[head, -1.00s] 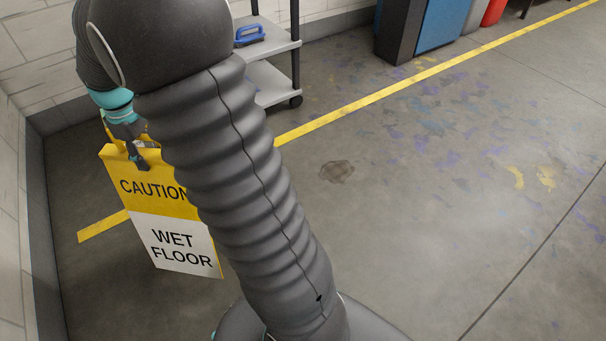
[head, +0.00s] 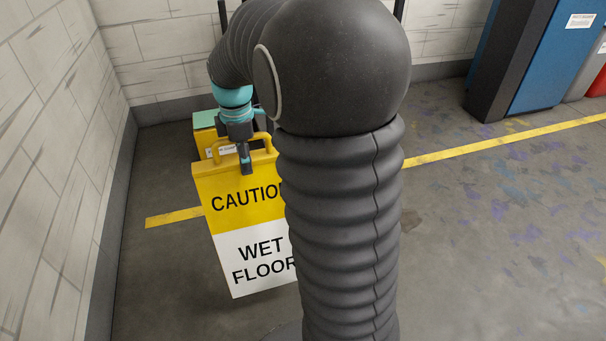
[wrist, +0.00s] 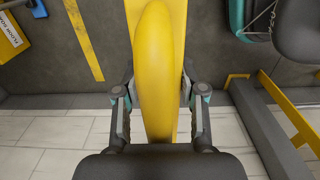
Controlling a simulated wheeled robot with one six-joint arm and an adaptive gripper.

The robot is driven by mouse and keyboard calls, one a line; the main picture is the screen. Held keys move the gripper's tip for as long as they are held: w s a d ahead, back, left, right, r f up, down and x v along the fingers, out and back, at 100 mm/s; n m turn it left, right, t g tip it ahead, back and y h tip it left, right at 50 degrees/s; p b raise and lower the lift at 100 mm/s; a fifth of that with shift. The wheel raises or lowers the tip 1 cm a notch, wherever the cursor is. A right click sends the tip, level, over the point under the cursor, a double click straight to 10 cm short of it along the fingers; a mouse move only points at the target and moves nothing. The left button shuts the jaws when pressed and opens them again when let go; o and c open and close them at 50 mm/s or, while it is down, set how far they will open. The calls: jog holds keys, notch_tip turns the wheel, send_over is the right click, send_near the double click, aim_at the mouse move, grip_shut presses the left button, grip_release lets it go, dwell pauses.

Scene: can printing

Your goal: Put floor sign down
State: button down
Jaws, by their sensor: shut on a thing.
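The floor sign (head: 236,198) is yellow on top and white below, reading "CAUTION WET FLOOR". It hangs tilted from my gripper (head: 245,160) in the head view, left of my arm. My arm hides its right side. In the wrist view the yellow top of the sign (wrist: 158,70) runs between the two fingers of my gripper (wrist: 160,115), which are shut on it. I cannot tell from these frames whether its lower edge touches the floor.
A yellow box with a pale green top (head: 205,130) stands behind the sign near the wall corner. A yellow floor line (head: 175,217) runs behind the sign. A brick wall (head: 50,140) is close on the left. Blue cabinet (head: 550,65) at the back right. Floor on the right is clear.

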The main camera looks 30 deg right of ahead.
jog(key=w+d+f+b, duration=0.1)
jog(key=w+d+f, duration=0.4)
jog(key=d+f, duration=0.4)
jog(key=shift+w+d+f, duration=0.35)
jog(key=shift+f, duration=0.45)
jog(key=shift+f+b, duration=0.2)
jog(key=shift+b, duration=0.1)
jog(key=c, duration=0.7)
grip_release()
